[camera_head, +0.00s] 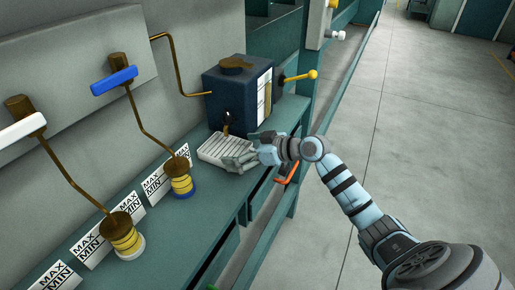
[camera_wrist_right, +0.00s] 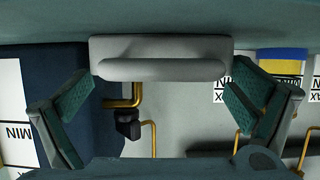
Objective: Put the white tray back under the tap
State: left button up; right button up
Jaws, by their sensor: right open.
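The white tray (camera_head: 214,148), with a ribbed top, lies on the green bench ledge below the dark blue box (camera_head: 232,98). A small brass tap (camera_head: 227,127) sticks out of the box's front, just behind and above the tray. My right gripper (camera_head: 238,162) is at the tray's near right side, fingers pointing toward it. In the right wrist view my right gripper (camera_wrist_right: 160,85) is wide open, with the pale tray edge (camera_wrist_right: 160,48) between and beyond the two green-padded fingers. I cannot tell whether they touch it. My left gripper is not in view.
Yellow-and-white (camera_head: 124,238) and yellow-and-blue (camera_head: 181,180) spools stand left along the ledge under bent brown rods, with MAX/MIN labels. A yellow-knobbed lever (camera_head: 300,76) projects from the box's right side. An orange-red handle (camera_head: 288,172) sits below the ledge. Floor at right is clear.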

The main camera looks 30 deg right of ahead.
jog(key=v, duration=1)
jog(key=shift+s+d, duration=0.1)
